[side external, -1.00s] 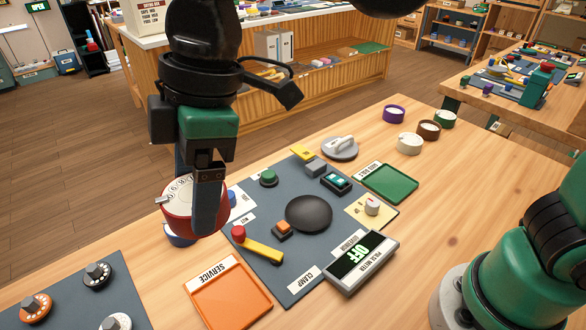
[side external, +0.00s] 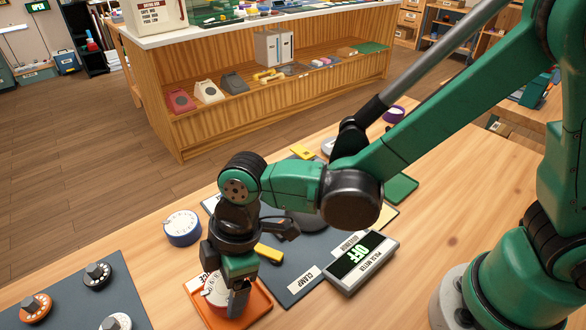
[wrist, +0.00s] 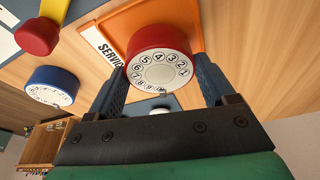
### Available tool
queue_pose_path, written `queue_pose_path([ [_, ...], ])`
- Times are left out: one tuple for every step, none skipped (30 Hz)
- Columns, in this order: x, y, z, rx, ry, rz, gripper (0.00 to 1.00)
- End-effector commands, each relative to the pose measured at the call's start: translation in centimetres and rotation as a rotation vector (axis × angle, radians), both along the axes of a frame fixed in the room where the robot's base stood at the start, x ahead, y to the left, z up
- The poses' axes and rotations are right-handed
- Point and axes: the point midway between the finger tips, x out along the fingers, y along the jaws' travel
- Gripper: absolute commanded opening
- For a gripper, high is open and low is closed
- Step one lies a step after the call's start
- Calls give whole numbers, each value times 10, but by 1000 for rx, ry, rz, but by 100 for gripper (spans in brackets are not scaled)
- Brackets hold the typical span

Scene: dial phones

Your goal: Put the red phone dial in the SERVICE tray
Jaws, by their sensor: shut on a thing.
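The red phone dial (side external: 213,293) has a white numbered face and a red rim; in the wrist view (wrist: 160,68) it sits between my two fingers. My gripper (side external: 230,299) points down and is shut on the dial, over the orange SERVICE tray (side external: 258,308). The tray also shows behind the dial in the wrist view (wrist: 116,24). The dial is within the tray's outline, low down; I cannot tell whether it touches the tray floor. My gripper hides part of the dial and tray.
A blue dial (side external: 183,228) stands on the table behind the tray. A dark mat with several knobs (side external: 97,276) lies to the left. The grey work mat with the yellow lever (side external: 268,253) and the pulse meter (side external: 362,263), reading OFF, are to the right.

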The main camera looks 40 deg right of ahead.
Motion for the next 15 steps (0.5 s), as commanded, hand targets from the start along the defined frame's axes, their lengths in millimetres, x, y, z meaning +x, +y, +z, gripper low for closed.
queue_pose_path([
  [0,0,-6,0,0,0,15],
  [0,0,-9,0,0,0,15],
  [0,0,-11,0,0,0,15],
  [0,0,-13,0,0,0,15],
  [0,0,-13,0,0,0,15],
  [0,0,-14,0,0,0,15],
  [0,0,-14,0,0,0,15],
  [0,0,-13,0,0,0,15],
  [0,0,-13,0,0,0,15],
  [0,0,-13,0,0,0,15],
  [0,0,-13,0,0,0,15],
  [0,0,-13,0,0,0,15],
  [0,0,-14,0,0,0,15],
  [0,0,-15,0,0,0,15],
  [0,0,-16,0,0,0,15],
])
